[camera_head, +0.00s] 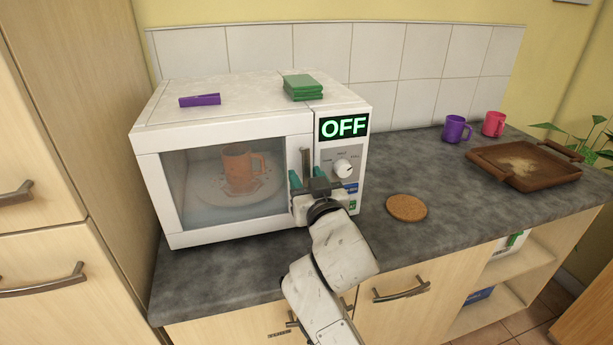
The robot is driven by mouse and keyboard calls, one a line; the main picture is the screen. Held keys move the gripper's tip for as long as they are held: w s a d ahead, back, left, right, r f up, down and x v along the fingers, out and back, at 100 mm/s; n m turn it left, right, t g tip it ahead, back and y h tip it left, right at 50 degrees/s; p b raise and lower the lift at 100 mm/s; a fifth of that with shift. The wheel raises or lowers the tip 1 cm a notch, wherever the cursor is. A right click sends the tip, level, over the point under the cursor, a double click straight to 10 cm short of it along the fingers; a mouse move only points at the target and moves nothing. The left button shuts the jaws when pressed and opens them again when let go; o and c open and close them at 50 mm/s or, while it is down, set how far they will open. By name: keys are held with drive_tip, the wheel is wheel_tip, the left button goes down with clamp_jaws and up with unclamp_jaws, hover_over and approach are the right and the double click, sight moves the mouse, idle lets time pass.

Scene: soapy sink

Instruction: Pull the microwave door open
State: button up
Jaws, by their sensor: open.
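A white microwave (225,104) stands on the grey counter, with a display that reads OFF. Its door (165,205) looks shut, and an orange mug (238,170) on a plate shows through the glass. The dark vertical door handle (305,161) is at the door's right side; its lower part is hidden behind my gripper. My gripper (314,178) has teal fingertips and is open in front of the handle's lower end. I cannot tell whether the handle lies between the fingers or whether they touch it.
Green items (302,87) and a purple object (200,99) lie on top of the microwave. A cork coaster (406,207), purple mug (455,129), pink mug (493,123) and brown tray (500,174) are on the counter (440,230) to the right. A tall cabinet (95,120) stands close at left.

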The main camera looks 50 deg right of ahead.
drive_tip(key=shift+d, duration=0.1)
drive_tip(key=shift+c, duration=0.2)
clamp_jaws()
idle(0.5)
